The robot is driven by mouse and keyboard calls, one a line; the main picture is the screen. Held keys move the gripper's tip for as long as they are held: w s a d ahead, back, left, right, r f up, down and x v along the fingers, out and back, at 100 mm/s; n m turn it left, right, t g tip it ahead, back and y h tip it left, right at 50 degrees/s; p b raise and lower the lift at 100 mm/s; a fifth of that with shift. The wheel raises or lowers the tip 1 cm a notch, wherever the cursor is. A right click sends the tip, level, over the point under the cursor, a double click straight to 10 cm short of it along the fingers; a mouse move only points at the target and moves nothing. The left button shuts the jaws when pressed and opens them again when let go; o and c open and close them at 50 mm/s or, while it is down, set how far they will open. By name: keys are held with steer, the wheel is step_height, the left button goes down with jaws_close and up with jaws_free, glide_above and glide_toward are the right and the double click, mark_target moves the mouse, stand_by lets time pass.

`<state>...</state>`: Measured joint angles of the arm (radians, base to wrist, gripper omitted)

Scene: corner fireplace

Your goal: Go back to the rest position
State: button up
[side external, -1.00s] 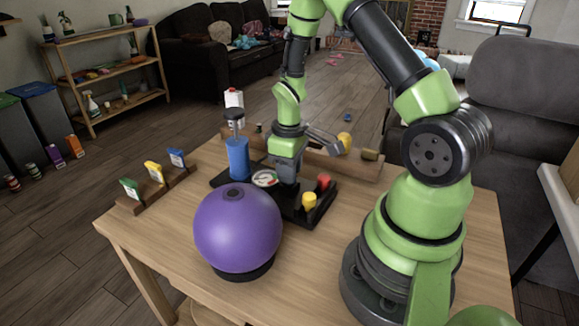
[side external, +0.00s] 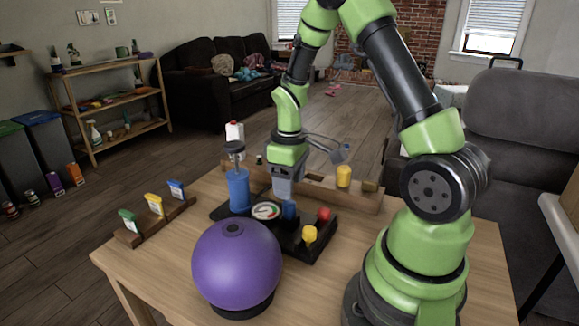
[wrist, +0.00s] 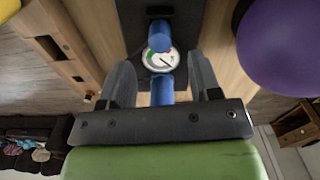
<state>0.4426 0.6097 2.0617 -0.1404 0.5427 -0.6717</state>
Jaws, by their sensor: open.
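My gripper (side external: 284,196) is open and empty. In the side view it hangs over the black board (side external: 310,240) on the wooden table, just above a blue peg (side external: 289,210). In the wrist view my gripper's two dark fingers (wrist: 160,85) stand apart, with a blue part (wrist: 162,90) showing between them. A dial gauge (wrist: 160,60) with a white face lies just beyond; it also shows in the side view (side external: 266,211). A blue cylinder pump (side external: 239,190) stands on the board to the left.
A purple ball (side external: 237,262) sits on a dark ring at the front of the table. Red (side external: 324,215) and yellow (side external: 309,234) knobs are on the board's right part. A wooden rack (side external: 150,222) with coloured cards stands at left. A wooden rail (side external: 320,190) runs behind.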

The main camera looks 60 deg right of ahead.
steer(key=s+a+r+m+t, duration=0.1)
steer(key=a+r+t, duration=0.15)
steer(key=r, duration=0.45)
steer(key=s+a+r+m+t, duration=0.1)
steer(key=a+r, duration=0.3)
steer(key=r, duration=0.3)
steer(key=s+a+r+m+t+y, duration=0.2)
steer(key=s+a+r+m+t, duration=0.1)
steer(key=s+a+r, duration=0.3)
steer(key=s+a, duration=0.2)
steer(key=s, duration=0.1)
steer(key=shift+a+t, duration=0.2)
steer(key=shift+t, duration=0.15)
